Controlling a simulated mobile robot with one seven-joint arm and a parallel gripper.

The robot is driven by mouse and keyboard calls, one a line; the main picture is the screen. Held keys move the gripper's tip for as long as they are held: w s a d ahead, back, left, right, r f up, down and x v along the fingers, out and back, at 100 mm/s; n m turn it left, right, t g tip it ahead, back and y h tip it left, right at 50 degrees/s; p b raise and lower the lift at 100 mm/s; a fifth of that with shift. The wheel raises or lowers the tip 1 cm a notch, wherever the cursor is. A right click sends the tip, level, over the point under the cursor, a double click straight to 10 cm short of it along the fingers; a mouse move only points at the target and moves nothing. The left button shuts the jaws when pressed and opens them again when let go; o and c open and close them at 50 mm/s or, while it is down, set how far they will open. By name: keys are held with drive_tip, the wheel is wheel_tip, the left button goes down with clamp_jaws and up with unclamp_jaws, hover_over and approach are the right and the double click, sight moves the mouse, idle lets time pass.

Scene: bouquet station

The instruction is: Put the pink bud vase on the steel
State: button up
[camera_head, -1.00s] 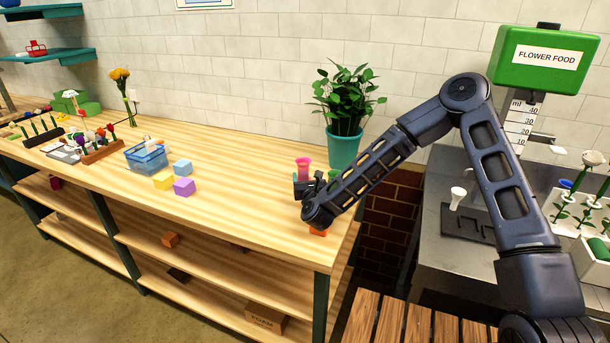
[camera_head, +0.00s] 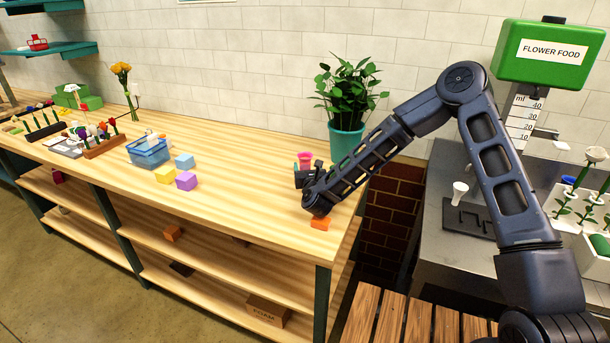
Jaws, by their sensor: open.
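The pink bud vase (camera_head: 305,158) stands on the wooden bench near its right end. Only its upper part shows, and my gripper hides the rest. My gripper (camera_head: 303,178) is open at the vase, low over the bench. I cannot tell whether the vase is between the fingers. The steel counter (camera_head: 437,243) is to the right, past a gap, partly behind my arm.
A potted plant (camera_head: 347,142) stands behind my gripper, and an orange block (camera_head: 320,223) lies in front. A dark mat (camera_head: 463,215) and white funnel-like piece (camera_head: 460,191) are on the steel. A FLOWER FOOD dispenser (camera_head: 540,55) stands behind.

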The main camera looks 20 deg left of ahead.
sight(304, 157)
drive_tip(key=shift+x, duration=3.4)
drive_tip(key=shift+r, duration=0.15)
clamp_jaws()
